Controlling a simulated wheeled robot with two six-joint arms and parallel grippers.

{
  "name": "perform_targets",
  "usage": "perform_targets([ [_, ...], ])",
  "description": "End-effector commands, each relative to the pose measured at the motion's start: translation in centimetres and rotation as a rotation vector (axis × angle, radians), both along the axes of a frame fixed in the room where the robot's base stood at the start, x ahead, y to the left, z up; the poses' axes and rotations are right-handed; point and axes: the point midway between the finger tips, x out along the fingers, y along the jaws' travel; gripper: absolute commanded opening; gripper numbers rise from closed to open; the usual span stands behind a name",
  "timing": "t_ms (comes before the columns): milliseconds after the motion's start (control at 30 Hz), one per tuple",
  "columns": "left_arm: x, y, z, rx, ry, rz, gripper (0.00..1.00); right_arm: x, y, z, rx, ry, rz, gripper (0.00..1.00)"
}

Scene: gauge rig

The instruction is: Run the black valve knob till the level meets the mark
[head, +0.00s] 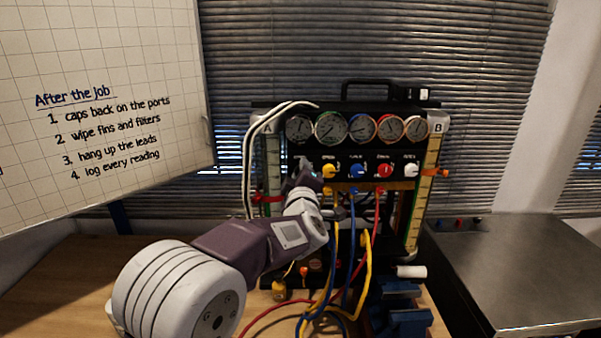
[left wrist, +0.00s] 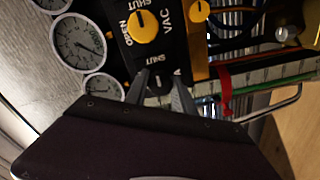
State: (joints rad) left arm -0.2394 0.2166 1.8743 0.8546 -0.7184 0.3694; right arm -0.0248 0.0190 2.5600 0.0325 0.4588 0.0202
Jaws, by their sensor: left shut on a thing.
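The gauge rig (head: 345,150) stands upright on the bench. My left gripper (head: 304,174) is at the left end of its knob row. In the left wrist view my left gripper (left wrist: 160,88) is shut on the black valve knob (left wrist: 155,80), which its fingers mostly cover. Column A (head: 272,165) is a tall scale at the rig's left, with a red marker (head: 265,198) low on it. In the left wrist view the red marker (left wrist: 226,76) crosses that scale. The liquid levels are too small to read. My right gripper is out of view.
Yellow (head: 329,171), blue (head: 357,170), red (head: 385,171) and white (head: 411,170) knobs sit right of my gripper, under a row of dials (head: 360,128). Coloured hoses (head: 364,270) hang in front. A whiteboard (head: 100,110) stands left; a metal surface (head: 525,270) is at right.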

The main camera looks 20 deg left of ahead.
Motion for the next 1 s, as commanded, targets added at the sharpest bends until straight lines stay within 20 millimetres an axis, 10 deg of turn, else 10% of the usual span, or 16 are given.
perform_targets([
  [267, 0.0, 0.0, -0.2, 0.001, 0.004, 0.000, 0.00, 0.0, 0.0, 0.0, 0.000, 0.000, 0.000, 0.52],
  [300, 0.0, 0.0, -0.2, 0.001, 0.004, -0.001, 0.39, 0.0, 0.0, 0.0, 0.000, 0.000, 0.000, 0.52],
  [367, 0.0, 0.0, -0.2, 0.001, 0.004, 0.000, 0.52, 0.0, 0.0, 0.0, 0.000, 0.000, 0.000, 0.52],
  [700, -0.4, -0.2, -0.1, -0.001, 0.000, -0.001, 0.52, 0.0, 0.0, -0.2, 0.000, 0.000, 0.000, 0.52],
  [1000, -6.3, -2.0, -0.2, -0.002, 0.001, -0.005, 0.52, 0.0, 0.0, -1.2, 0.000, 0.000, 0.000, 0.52],
])
